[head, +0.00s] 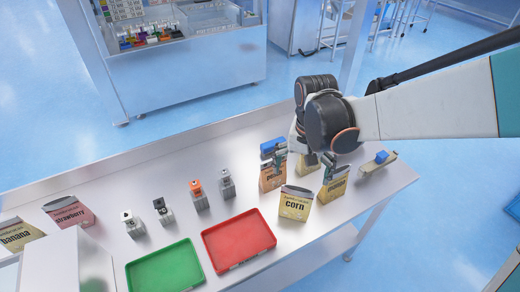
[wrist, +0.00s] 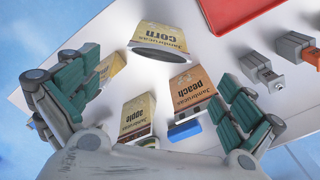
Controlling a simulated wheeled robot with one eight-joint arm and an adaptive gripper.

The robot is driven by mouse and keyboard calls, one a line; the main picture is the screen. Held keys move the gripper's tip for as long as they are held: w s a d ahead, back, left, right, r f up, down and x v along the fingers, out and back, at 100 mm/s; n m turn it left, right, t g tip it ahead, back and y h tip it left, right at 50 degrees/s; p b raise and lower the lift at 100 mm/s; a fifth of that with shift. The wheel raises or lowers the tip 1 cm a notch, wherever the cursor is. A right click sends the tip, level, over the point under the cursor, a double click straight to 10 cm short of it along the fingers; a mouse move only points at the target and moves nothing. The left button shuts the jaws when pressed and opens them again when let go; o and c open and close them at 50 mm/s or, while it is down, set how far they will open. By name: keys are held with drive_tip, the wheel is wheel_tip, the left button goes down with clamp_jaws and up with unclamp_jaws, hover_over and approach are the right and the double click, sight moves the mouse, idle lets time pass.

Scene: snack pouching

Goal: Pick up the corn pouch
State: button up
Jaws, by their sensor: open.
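The corn pouch (head: 295,205) is pale yellow and stands upright on the white table, right of the red tray. In the wrist view the corn pouch (wrist: 160,40) appears upside down at the top centre, beyond the fingertips. My gripper (head: 304,160) hangs over the pouches behind the corn pouch, its fingers partly hidden by the arm. In the wrist view my gripper (wrist: 155,76) is open, with teal fingers wide apart at left and right. Nothing is held between them.
The peach pouch (wrist: 193,88) and apple pouch (wrist: 137,115) stand close to the corn pouch. Another pouch (head: 333,186) stands right of it. Strawberry (head: 70,214) and banana (head: 18,236) pouches stand far left.

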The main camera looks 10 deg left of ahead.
sight(297, 196)
wheel_tip(297, 196, down, 13)
drive_tip(key=b, duration=0.9)
drive_tip(key=shift+w+f, duration=0.15)
drive_tip(key=c, duration=1)
